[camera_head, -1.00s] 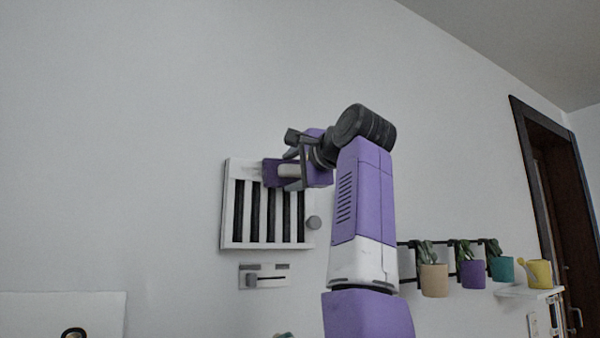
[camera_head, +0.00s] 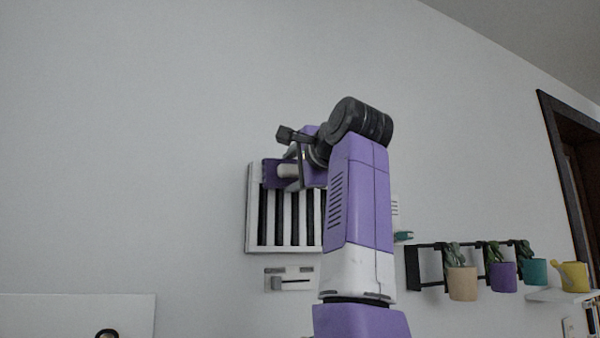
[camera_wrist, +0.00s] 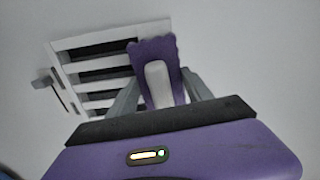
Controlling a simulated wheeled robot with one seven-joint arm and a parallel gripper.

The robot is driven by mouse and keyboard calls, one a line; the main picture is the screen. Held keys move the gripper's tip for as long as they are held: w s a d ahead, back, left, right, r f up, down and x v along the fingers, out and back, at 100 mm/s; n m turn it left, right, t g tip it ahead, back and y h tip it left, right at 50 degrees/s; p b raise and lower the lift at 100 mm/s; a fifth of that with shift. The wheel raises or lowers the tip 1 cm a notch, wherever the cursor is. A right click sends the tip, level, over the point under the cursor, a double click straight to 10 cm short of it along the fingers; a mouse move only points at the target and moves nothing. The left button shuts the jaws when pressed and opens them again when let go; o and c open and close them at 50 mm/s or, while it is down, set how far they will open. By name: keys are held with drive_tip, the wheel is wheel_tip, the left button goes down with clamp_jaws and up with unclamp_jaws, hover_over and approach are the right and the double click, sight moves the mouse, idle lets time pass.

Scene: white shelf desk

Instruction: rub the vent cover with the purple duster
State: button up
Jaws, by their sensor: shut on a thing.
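The vent cover (camera_head: 254,215) is a white frame with dark upright slots on the wall. It also shows in the wrist view (camera_wrist: 66,44), at the upper left. My gripper (camera_head: 287,170) is shut on the light handle of the purple duster (camera_head: 269,174). In the wrist view my gripper (camera_wrist: 160,92) has a finger on each side of the handle, and the duster's purple pad (camera_wrist: 152,49) overlaps the vent cover's edge. In the head view the duster is in front of the cover's upper left part. I cannot tell whether the pad touches it. My arm hides the cover's right edge.
A small white slider panel (camera_head: 289,279) is on the wall below the vent cover. To the right are a black rack (camera_head: 428,266) with hanging pots, a yellow watering can (camera_head: 572,276) on a white shelf (camera_head: 546,295), and a doorway. The wall left of the cover is bare.

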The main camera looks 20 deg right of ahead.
sight(267, 170)
drive_tip(key=shift+a, duration=2.7)
drive_tip(key=shift+s, duration=0.1)
drive_tip(key=shift+s+f+b, duration=0.15)
drive_tip(key=shift+s+b, duration=0.85)
drive_tip(key=shift+s, duration=0.35)
drive_tip(key=shift+s+b, duration=0.7)
drive_tip(key=shift+s, duration=0.9)
drive_tip(key=shift+s, duration=0.15)
drive_tip(key=shift+s+b, duration=0.6)
drive_tip(key=shift+s, duration=0.75)
